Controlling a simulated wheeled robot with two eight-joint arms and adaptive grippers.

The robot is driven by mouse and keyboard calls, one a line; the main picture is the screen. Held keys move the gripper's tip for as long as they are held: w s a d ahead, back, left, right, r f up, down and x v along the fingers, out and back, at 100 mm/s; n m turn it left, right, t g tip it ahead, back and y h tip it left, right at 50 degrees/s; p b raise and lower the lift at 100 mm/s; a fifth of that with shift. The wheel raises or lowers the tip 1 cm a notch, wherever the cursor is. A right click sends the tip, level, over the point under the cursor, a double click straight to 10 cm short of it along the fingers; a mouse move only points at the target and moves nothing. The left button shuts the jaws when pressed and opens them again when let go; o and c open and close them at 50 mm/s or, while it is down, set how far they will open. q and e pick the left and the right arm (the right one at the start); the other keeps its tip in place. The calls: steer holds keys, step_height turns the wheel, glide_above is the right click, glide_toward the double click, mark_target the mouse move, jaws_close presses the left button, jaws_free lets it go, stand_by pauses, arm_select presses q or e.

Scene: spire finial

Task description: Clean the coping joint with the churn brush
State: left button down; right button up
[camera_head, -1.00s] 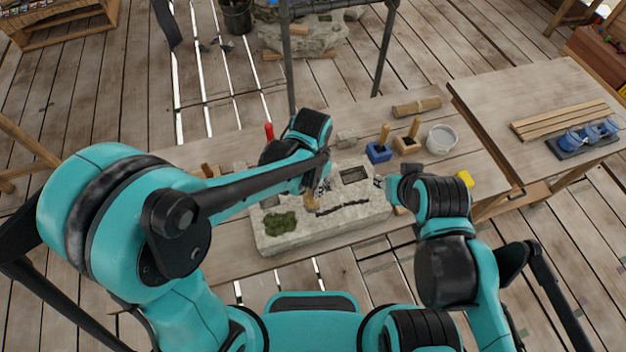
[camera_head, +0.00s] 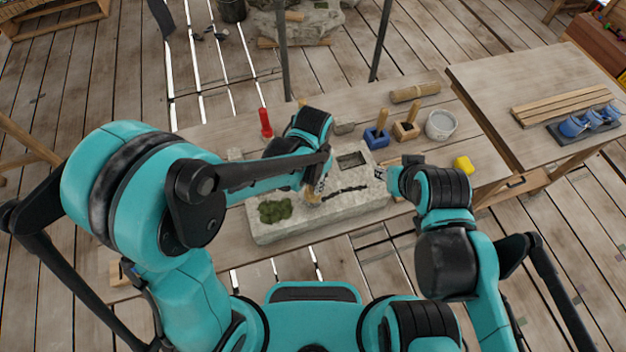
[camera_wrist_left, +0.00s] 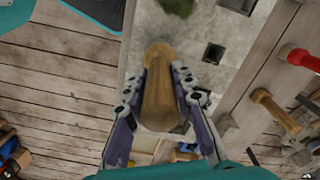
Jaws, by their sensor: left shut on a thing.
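The pale stone coping block (camera_head: 330,212) lies on the bench with green moss (camera_head: 275,210) at its left end and a rectangular recess at its far right. My left gripper (camera_head: 318,180) is over the block, shut on a tan wooden brush (camera_head: 312,194), just left of the dark line. In the left wrist view the brush (camera_wrist_left: 160,95) sits between both fingers; I cannot tell whether its end touches the stone. My right gripper (camera_head: 381,174) is by the block's right end; its jaws are too small to read.
A side table (camera_head: 540,90) carries planks and blue cups.

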arm_select(q)
steer(key=shift+f+b, duration=0.75)
stand_by(0.5)
steer(key=shift+d, duration=0.15)
stand_by(0.4)
steer(key=shift+w+d+b, duration=0.2)
steer(key=shift+d, duration=0.45)
steer(key=shift+w+d+b, duration=0.15)
steer(key=shift+w+d, duration=0.05)
steer(key=shift+d, duration=0.45)
steer(key=shift+d, duration=0.15)
steer(key=d, duration=0.1)
steer(key=w+d, duration=0.1)
steer(key=shift+d, duration=0.35)
steer(key=shift+d, duration=0.1)
steer(key=d, duration=0.1)
steer(key=w+d+b, duration=0.1)
steer(key=shift+d, duration=0.3)
